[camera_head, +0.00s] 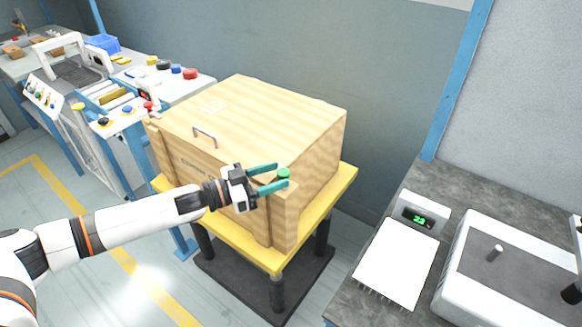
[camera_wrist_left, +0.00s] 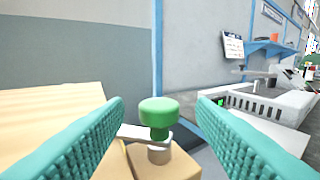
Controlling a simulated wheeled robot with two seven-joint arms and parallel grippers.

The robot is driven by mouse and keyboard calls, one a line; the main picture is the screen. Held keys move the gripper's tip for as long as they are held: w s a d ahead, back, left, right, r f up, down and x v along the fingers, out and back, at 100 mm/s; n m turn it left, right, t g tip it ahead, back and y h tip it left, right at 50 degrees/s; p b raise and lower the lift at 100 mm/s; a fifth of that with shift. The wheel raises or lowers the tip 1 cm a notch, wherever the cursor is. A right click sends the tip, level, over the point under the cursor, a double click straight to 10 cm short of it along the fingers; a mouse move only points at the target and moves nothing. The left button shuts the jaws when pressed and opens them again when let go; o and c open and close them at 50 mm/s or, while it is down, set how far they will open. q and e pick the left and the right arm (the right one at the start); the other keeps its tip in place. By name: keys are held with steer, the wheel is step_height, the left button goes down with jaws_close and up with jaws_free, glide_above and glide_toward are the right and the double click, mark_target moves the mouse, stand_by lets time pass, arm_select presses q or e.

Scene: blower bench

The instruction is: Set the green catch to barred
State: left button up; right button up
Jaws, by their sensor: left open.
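The green catch (camera_head: 284,173) is a round green knob at the near right corner of a wooden crate (camera_head: 318,130). In the left wrist view the knob shows between the two fingers, with a gap on each side. Whether the catch is barred cannot be told. My right gripper is not clearly seen.
The crate has a metal handle (camera_head: 205,137) on its lid and sits on a yellow-topped stand (camera_head: 346,184). A grey bench (camera_head: 462,190) at right carries a scale with a display (camera_head: 419,217) and a white tray (camera_head: 470,290). A machine with buttons stands at left.

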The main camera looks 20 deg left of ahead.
arm_select(q)
steer(key=x, duration=0.5)
steer(key=c, duration=1)
steer(key=shift+p, duration=0.3)
